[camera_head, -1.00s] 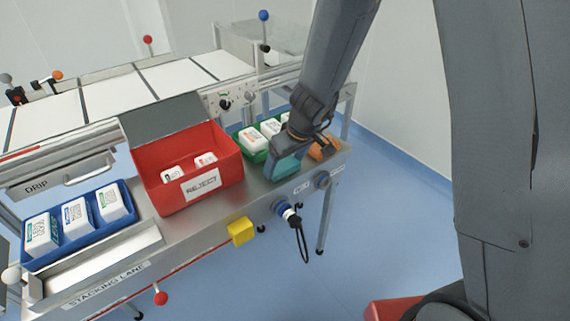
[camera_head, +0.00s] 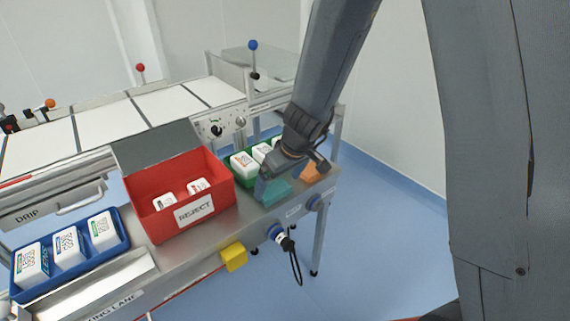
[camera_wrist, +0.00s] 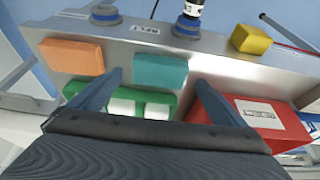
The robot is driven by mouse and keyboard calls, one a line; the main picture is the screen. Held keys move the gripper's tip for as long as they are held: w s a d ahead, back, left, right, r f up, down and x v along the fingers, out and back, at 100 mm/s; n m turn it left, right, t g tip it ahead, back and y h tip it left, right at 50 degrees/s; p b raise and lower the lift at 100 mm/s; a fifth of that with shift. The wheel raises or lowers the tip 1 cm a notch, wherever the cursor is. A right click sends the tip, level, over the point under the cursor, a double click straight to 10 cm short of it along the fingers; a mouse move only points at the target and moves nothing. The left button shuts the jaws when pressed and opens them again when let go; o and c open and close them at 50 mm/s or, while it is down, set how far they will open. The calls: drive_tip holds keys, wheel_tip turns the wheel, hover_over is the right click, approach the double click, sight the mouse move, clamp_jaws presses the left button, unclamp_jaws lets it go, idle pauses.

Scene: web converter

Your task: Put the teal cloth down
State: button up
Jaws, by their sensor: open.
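The teal cloth (camera_head: 274,192) lies on the metal shelf of the machine, between the red reject bin and the orange cloth. In the wrist view the teal cloth (camera_wrist: 160,70) is a flat folded block resting on the shelf, ahead of the fingers and apart from them. My gripper (camera_wrist: 158,85) is open and empty, its two fingers spread to either side of the cloth's line. In the head view my gripper (camera_head: 283,175) is just above the cloth and hides part of it.
An orange cloth (camera_wrist: 72,56) lies beside the teal one. A green tray (camera_head: 229,162) with white packs stands behind. The red reject bin (camera_head: 143,219) is left of the gripper, and a blue tray (camera_head: 66,273) is further left. A yellow block (camera_head: 234,257) is on the front edge.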

drive_tip(key=p+v, duration=0.2)
drive_tip(key=v, duration=0.7)
drive_tip(key=shift+p, duration=0.35)
drive_tip(key=s+d+r+m+g+h, duration=0.1)
drive_tip(key=s+d+m, duration=0.2)
drive_tip(key=s+d, duration=0.4)
drive_tip(key=s+d+r+m+g+h, duration=0.1)
drive_tip(key=s+d+r+m+g, duration=0.1)
drive_tip(key=s+d+m, duration=0.2)
drive_tip(key=s+d, duration=0.3)
drive_tip(key=s, duration=0.4)
drive_tip(key=shift+s, duration=0.2)
